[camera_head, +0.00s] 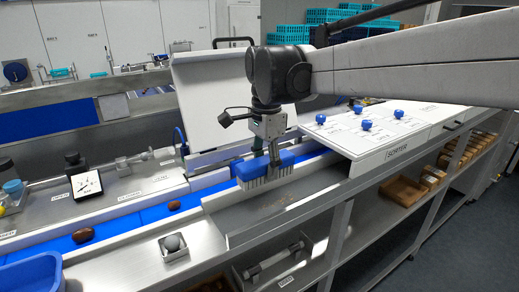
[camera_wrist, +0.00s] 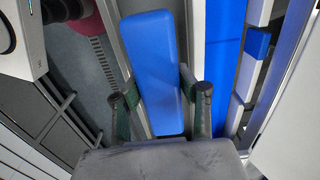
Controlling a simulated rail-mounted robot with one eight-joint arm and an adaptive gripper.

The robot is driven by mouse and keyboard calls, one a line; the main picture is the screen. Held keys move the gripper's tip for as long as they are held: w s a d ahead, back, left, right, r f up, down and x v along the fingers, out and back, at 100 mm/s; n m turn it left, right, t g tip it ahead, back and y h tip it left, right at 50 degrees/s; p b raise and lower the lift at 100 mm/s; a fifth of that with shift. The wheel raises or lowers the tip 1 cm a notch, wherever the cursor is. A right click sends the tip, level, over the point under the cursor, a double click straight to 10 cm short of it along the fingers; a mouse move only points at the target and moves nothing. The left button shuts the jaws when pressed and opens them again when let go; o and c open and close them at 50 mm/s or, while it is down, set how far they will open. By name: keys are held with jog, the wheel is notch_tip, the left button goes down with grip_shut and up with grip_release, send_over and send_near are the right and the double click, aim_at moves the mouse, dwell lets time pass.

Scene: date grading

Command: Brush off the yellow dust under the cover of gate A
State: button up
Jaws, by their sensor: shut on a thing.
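The brush is over the near side of the blue belt (camera_head: 205,190), beside the steel ledge. I cannot tell whether the bristles touch anything. In the wrist view my gripper (camera_wrist: 160,98) has a finger on each side of the blue brush back (camera_wrist: 152,60). A white cover (camera_head: 212,95) stands raised behind the belt. I cannot make out yellow dust; faint specks lie on the steel ledge (camera_head: 275,215). The gate's label cannot be read.
A white sorter panel (camera_head: 385,150) with several blue knobs stands right of the brush. Brown dates (camera_head: 85,234) lie on the belt at left. A small box with a grey ball (camera_head: 173,246) sits on the near steel edge. A dial gauge (camera_head: 86,184) stands at left.

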jog(key=b, duration=0.5)
send_over(266, 206)
jog(key=shift+s+a+f, duration=0.1)
jog(key=shift+s+f, duration=0.05)
jog(key=shift+f, duration=3.9)
jog(key=shift+f, duration=0.65)
